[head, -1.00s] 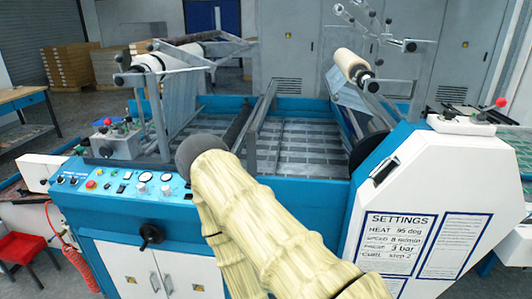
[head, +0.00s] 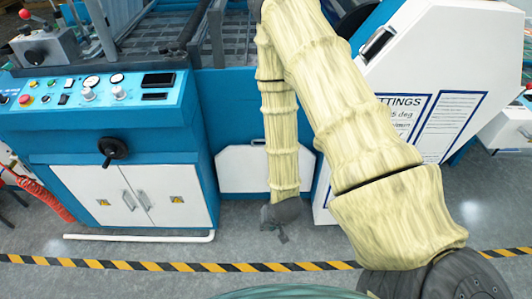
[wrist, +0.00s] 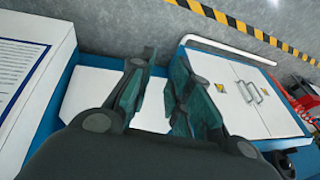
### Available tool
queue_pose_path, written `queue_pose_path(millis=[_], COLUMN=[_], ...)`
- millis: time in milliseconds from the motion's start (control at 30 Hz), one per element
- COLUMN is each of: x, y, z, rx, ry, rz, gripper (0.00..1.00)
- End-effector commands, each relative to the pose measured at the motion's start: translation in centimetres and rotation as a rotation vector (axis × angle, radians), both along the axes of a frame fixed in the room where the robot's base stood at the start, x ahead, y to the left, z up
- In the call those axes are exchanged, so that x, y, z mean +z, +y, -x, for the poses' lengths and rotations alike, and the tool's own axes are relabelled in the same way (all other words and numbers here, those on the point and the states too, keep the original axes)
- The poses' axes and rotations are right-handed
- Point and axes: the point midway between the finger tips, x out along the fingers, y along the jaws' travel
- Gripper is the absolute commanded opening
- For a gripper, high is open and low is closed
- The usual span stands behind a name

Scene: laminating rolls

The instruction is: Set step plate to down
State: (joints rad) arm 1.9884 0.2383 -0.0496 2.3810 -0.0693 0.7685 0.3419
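A white panel (head: 235,172) stands upright low on the machine's front, right of the cabinet; it may be the step plate, but no label shows. A small handle or catch sits at its top edge. A white bar (head: 140,238) runs low along the floor before the cabinet. My gripper (head: 281,232) hangs pointing down in front of the panel's right side, low near the floor. In the wrist view my gripper (wrist: 163,64) has its two dark green fingers apart, with nothing between them. The white panel (wrist: 88,92) shows behind the fingers, partly hidden.
A cabinet with two white doors (head: 145,195) stands left of the panel, with a black handwheel (head: 113,149) above. A blue control panel (head: 85,90) tops it. Yellow-black floor tape (head: 180,266) crosses in front. Open grey floor lies around the gripper.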

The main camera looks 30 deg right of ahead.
Motion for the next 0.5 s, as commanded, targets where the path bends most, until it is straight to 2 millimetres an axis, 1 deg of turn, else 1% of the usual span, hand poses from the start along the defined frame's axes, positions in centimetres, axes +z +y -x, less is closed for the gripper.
queue_pose_path(millis=[33, 200, 500], x=[-1.5, -2.3, -2.8], y=[-0.6, -2.5, -6.3], z=[-1.5, -6.1, -13.1], rx=[-0.04, -0.171, -0.394], ry=[-0.034, -0.145, -0.336], rz=[-0.014, -0.071, -0.198], gripper=[0.19, 0.19, 0.19])
